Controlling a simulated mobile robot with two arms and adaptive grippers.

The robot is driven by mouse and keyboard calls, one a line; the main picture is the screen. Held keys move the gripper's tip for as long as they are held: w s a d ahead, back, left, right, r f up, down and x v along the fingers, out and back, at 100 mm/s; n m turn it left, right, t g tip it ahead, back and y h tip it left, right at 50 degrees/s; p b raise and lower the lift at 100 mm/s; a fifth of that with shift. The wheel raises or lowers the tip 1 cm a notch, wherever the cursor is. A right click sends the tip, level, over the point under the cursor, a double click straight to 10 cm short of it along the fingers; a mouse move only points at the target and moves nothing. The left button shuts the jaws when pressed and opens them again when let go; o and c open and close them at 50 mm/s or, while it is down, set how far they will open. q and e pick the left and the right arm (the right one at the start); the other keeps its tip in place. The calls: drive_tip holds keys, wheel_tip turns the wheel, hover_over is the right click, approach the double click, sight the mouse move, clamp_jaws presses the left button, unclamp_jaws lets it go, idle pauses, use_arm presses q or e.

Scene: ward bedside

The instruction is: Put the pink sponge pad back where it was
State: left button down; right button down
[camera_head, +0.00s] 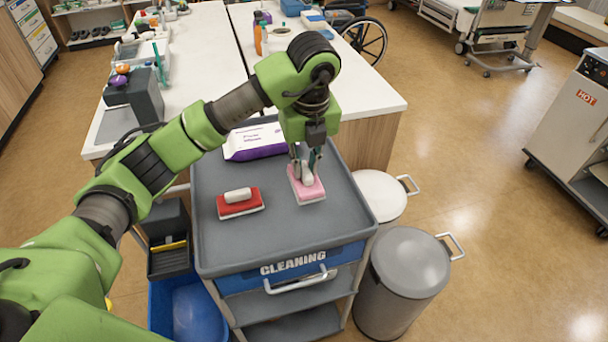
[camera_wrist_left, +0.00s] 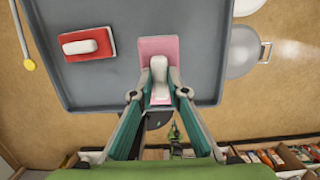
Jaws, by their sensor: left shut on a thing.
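The pink sponge pad (camera_head: 304,186) has a white grip on top and is at the right part of the grey cart top (camera_head: 260,245). My left gripper (camera_head: 306,172) comes down over it and is shut on its white grip. In the left wrist view the pad (camera_wrist_left: 158,48) shows between the fingertips of my left gripper (camera_wrist_left: 160,88). The pad looks to be on or just above the cart top; I cannot tell which. My right gripper is in neither view.
A red sponge pad (camera_head: 240,208) with a white grip lies left of the pink one. A white and purple wipes pack (camera_head: 255,143) lies at the back of the cart top. A white counter (camera_head: 200,50) is behind.

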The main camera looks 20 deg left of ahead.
sight(305, 161)
use_arm(q)
drive_tip(key=w+f, duration=0.1)
drive_tip(key=w+a+f+p, duration=0.1)
drive_tip(key=f, duration=0.1)
drive_tip(key=shift+w+f, duration=0.3)
drive_tip(key=shift+w, duration=0.05)
drive_tip(key=f, duration=0.1)
drive_tip(key=f+p, duration=0.2)
drive_tip(key=shift+w+a, duration=0.2)
drive_tip(key=shift+w, duration=0.1)
drive_tip(key=shift+f, duration=0.45)
drive_tip(key=shift+f, duration=0.2)
drive_tip(key=c, duration=2)
unclamp_jaws()
drive_tip(key=shift+r, duration=0.1)
